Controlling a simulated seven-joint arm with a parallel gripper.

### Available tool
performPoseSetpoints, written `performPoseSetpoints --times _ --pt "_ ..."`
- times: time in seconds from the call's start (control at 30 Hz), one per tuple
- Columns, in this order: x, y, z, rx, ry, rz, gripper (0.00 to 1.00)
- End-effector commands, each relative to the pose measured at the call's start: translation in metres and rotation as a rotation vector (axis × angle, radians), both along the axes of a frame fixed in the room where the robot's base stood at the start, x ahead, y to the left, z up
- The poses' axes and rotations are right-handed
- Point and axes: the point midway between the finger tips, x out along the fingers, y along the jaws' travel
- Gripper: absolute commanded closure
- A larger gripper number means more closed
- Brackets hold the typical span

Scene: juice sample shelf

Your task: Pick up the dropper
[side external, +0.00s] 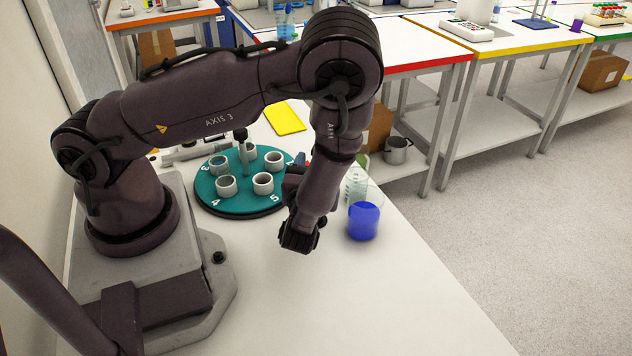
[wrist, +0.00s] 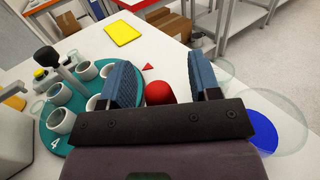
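In the wrist view, a rounded red bulb (wrist: 158,92), which looks like the dropper's top, shows between the two blue fingers of my gripper (wrist: 164,80). The fingers are wide apart, with visible gaps on both sides of the bulb. The rest of the dropper is hidden behind the dark gripper body. In the side external view, my arm hides the dropper and most of my gripper.
A teal carousel (side external: 243,207) with numbered places and white cups stands left of my gripper. A clear beaker of blue liquid (side external: 363,221) stands close on the right, another beaker behind. A yellow pad (side external: 284,118) lies farther back. The front table is clear.

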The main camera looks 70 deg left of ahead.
Motion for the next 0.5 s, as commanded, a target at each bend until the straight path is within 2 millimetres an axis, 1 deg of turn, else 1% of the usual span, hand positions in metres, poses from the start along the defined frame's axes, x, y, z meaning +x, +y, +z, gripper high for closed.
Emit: performPoseSetpoints --times 0.03,0.07,0.1,0.17,0.5 --pt "0.0000 -0.0002 0.0000 0.000 0.000 0.000 0.52" --pt "-0.0001 -0.0003 0.0000 0.000 0.000 0.000 0.59" --pt "-0.0001 -0.0003 0.0000 0.000 0.000 0.000 0.68" --pt "-0.0001 -0.0004 0.0000 0.000 0.000 0.000 0.82" --pt "-0.0001 -0.0005 0.0005 0.000 0.000 0.000 0.82"
